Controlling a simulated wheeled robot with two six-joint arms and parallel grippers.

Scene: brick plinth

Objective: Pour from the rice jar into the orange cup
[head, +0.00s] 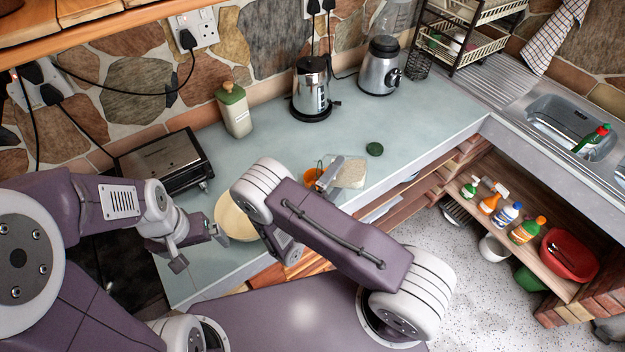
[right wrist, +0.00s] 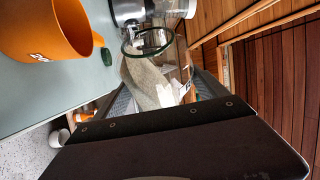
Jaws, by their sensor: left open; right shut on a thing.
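The clear glass rice jar (right wrist: 178,62) is in my right gripper (right wrist: 168,98). It is strongly tilted, near its side, with its green-rimmed mouth uncovered. Pale rice (right wrist: 147,84) lies along its lower side; I see no falling stream. The jar also shows in the head view (head: 350,173), partly behind my right gripper (head: 330,177). The orange cup (head: 311,175) stands on the counter beside the jar, left of it and partly hidden by my right arm. It shows large in the right wrist view (right wrist: 42,30). My left gripper (head: 200,250) is open and empty, near the counter's front edge.
A round pale board (head: 232,220) lies on the counter beside my left gripper. A green lid (head: 375,149) lies right of the jar. A toaster (head: 165,162), a green-lidded canister (head: 234,110), a kettle (head: 312,88) and a blender (head: 381,68) stand along the back.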

